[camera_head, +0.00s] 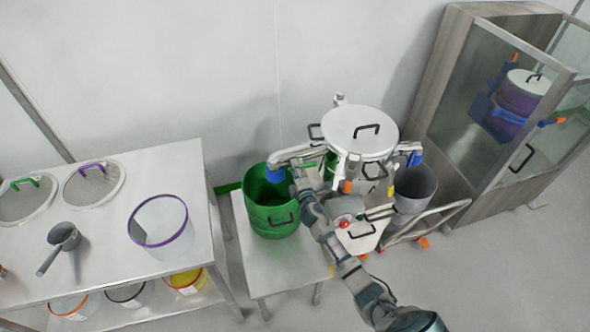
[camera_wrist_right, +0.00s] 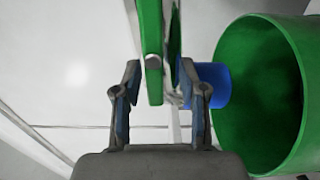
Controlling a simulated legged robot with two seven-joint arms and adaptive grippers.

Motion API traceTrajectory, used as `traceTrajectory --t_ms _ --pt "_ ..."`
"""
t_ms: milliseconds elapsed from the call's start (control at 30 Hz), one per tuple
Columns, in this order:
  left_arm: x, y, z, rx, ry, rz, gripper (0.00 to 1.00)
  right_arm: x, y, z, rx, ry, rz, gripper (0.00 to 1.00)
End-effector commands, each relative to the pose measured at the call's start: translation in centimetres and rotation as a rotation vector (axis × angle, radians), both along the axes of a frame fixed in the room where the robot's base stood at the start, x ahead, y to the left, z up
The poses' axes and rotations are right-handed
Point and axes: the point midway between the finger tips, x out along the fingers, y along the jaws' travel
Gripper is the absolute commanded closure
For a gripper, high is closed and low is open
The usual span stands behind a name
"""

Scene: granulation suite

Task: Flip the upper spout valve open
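A steel machine with a round white lid (camera_head: 360,131) carries a spout pipe (camera_head: 293,153) on its left, ending in a blue tip (camera_head: 275,175). The blue tip also shows in the right wrist view (camera_wrist_right: 214,84). A green valve lever (camera_wrist_right: 150,45) hangs in the right wrist view, its lower end between my right gripper's fingers. My right gripper (camera_wrist_right: 160,78) is open, with a finger on each side of the lever and gaps visible. In the head view the right gripper (camera_head: 298,178) is beside the spout, partly hidden by its arm. My left gripper is not in view.
A green bucket (camera_head: 268,213) stands under the blue tip on a small steel table (camera_head: 285,270). A grey bin (camera_head: 414,190) stands right of the machine. A steel bench (camera_head: 110,230) at left holds sieves, a scoop and a purple-rimmed container (camera_head: 160,222). A glass cabinet (camera_head: 490,80) stands at right.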

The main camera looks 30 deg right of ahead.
Motion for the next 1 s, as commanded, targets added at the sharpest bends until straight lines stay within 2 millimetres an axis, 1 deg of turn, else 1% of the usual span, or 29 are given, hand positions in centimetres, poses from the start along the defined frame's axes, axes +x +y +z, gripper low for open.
traceTrajectory --t_ms 167,267,500,600,700,833,1000 --pt "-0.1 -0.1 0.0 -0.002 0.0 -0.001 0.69 -0.5 0.1 0.0 -0.001 0.0 0.0 0.58" --pt "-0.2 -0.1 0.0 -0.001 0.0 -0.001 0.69 -1.8 0.4 -0.1 -0.001 0.0 0.001 0.58" --pt "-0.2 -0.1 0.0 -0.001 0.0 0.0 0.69 -7.0 1.7 -0.2 0.001 0.003 0.002 0.58" --pt "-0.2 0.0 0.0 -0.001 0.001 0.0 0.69 -8.9 2.2 -0.2 0.001 0.003 0.001 0.58" --pt "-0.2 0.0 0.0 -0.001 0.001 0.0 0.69 -10.2 2.6 -0.3 0.001 0.003 0.002 0.58" --pt "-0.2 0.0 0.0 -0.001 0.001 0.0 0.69 -11.2 2.7 -0.2 0.002 0.003 0.0 0.58" --pt "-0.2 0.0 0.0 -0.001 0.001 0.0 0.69 -11.5 2.8 -0.2 0.002 0.003 0.0 0.58"
